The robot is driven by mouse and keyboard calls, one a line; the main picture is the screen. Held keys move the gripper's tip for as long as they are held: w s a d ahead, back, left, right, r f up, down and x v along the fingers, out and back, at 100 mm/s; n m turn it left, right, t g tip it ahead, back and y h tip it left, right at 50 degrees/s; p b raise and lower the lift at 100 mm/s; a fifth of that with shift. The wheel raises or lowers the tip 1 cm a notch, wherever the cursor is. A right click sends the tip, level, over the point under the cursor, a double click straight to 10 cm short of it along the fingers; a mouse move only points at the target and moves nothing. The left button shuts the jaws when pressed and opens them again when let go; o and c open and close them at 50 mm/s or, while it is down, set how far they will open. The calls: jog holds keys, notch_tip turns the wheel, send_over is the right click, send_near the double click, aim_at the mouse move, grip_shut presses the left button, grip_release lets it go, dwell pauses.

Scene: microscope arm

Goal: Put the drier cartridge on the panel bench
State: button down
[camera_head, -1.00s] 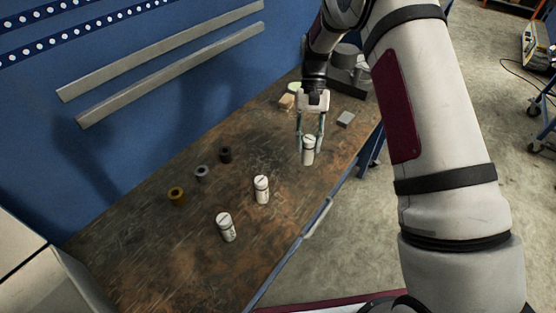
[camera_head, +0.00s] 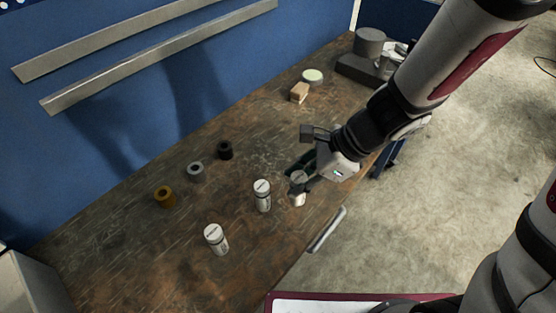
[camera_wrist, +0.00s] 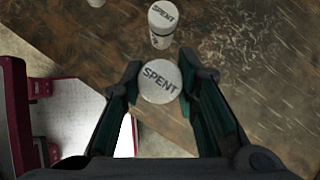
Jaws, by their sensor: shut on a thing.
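My gripper (camera_head: 299,180) is shut on a white drier cartridge (camera_head: 298,200) near the front edge of the panel bench (camera_head: 130,245). In the wrist view, my fingertips (camera_wrist: 160,76) press on both sides of this cartridge (camera_wrist: 160,88), and its round top reads "SPENT". I cannot tell whether its base touches the bench. A second white cartridge (camera_head: 262,196) stands upright just left of it, and its top also reads "SPENT" in the wrist view (camera_wrist: 162,20). A third white cartridge (camera_head: 217,240) stands upright farther left.
Three short rings stand towards the back: brass-coloured (camera_head: 165,197), grey (camera_head: 196,172) and black (camera_head: 225,151). A wooden block (camera_head: 299,93), a pale green-topped round item (camera_head: 312,76) and a dark grey apparatus (camera_head: 368,58) are at the far end.

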jog(key=shift+w+a+f+p, duration=0.15)
jog(key=shift+w+f, duration=0.7)
jog(key=shift+w, duration=1.75)
jog(key=shift+w+f+p, duration=0.2)
jog(key=shift+w+f, duration=0.6)
jog(key=shift+w, duration=1.75)
jog(key=shift+w+a+f+p, duration=0.15)
jog(key=shift+w+f, duration=0.7)
jog(key=shift+w, duration=1.75)
jog(key=shift+d+f, duration=0.1)
jog(key=c, duration=1.2)
grip_release()
jog(key=shift+c, duration=0.2)
